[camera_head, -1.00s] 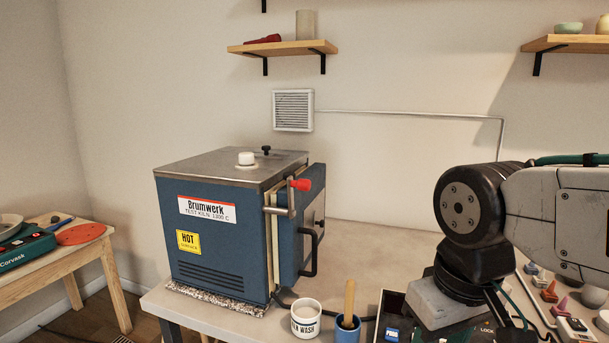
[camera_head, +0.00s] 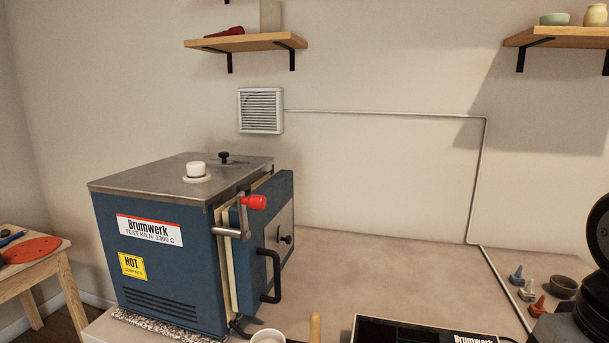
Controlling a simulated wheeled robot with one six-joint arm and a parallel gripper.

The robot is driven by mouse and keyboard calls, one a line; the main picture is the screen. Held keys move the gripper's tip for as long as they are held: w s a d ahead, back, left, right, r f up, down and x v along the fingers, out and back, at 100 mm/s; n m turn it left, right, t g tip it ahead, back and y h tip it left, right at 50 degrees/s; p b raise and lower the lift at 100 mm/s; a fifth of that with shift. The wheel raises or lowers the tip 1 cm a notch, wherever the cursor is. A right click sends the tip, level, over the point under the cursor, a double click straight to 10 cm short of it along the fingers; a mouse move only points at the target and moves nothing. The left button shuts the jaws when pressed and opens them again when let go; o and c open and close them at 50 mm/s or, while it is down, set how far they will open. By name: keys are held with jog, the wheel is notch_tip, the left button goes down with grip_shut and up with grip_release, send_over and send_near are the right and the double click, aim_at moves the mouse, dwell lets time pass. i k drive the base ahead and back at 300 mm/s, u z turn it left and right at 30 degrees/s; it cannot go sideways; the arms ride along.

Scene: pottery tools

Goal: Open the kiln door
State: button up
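The blue kiln (camera_head: 170,255) stands on the bench at the left, with a grey metal top. Its door (camera_head: 278,235) is on the right side and appears slightly ajar, with a pale strip showing between door and body. A latch lever with a red knob (camera_head: 254,202) sticks out at the door's upper near edge. A black pull handle (camera_head: 270,277) is below it on the door face. Part of my arm shows at the right edge, well apart from the kiln. My gripper is not in the picture.
A white cup (camera_head: 268,337) and a wooden handle (camera_head: 315,328) stand at the bench front near the door. A black-framed panel (camera_head: 425,333) lies right of them. Small coloured cones (camera_head: 527,292) and a dark bowl (camera_head: 563,287) sit farther right. The bench (camera_head: 380,262) behind is clear.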

aim_at(254, 265)
jog(key=z, duration=0.05)
jog(key=k, duration=0.45)
jog(key=u, duration=0.85)
jog(key=i, duration=0.45)
